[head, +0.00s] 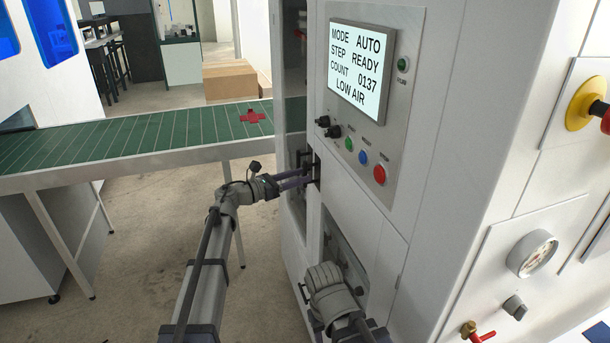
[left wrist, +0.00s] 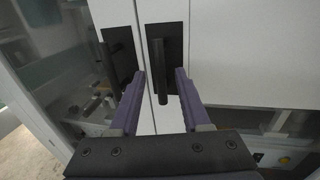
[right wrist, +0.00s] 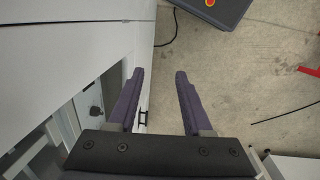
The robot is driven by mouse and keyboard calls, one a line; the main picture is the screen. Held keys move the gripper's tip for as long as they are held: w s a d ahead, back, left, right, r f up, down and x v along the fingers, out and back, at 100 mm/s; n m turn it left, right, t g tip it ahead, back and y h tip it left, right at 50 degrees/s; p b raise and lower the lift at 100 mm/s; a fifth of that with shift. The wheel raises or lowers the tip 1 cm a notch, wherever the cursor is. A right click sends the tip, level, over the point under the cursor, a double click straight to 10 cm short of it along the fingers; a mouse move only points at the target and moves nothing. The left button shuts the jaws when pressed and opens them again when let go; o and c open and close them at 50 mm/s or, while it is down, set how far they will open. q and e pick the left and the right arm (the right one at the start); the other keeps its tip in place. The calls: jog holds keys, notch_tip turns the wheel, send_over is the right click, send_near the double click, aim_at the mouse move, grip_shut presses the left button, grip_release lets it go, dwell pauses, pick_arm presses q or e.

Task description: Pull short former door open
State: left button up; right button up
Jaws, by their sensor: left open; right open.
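The short former door (head: 374,222) is a white panel with a window low in it, on the machine's front below the control buttons. It looks shut. Its black bar handle on a dark plate (left wrist: 163,68) stands upright near the door's left edge. My left gripper (head: 302,181) is open at this handle. In the left wrist view its fingers (left wrist: 161,75) lie on either side of the bar, with gaps showing. A second black handle (left wrist: 115,60) is on the glazed door to the left. My right gripper (right wrist: 160,76) is open and empty, low beside the machine; its fingers are unclear in the head view.
The control screen (head: 361,61) and buttons (head: 364,158) are above the door. A green conveyor (head: 130,135) with a red cross-shaped piece (head: 253,117) is at left. A gauge (head: 532,253) and red valve handle (head: 479,332) are at right. Bare floor (head: 150,230) lies left of the machine.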

pick_arm(q)
jog(key=shift+x, duration=1.25)
jog(key=shift+c, duration=0.2)
grip_shut()
jog(key=shift+s, duration=0.1)
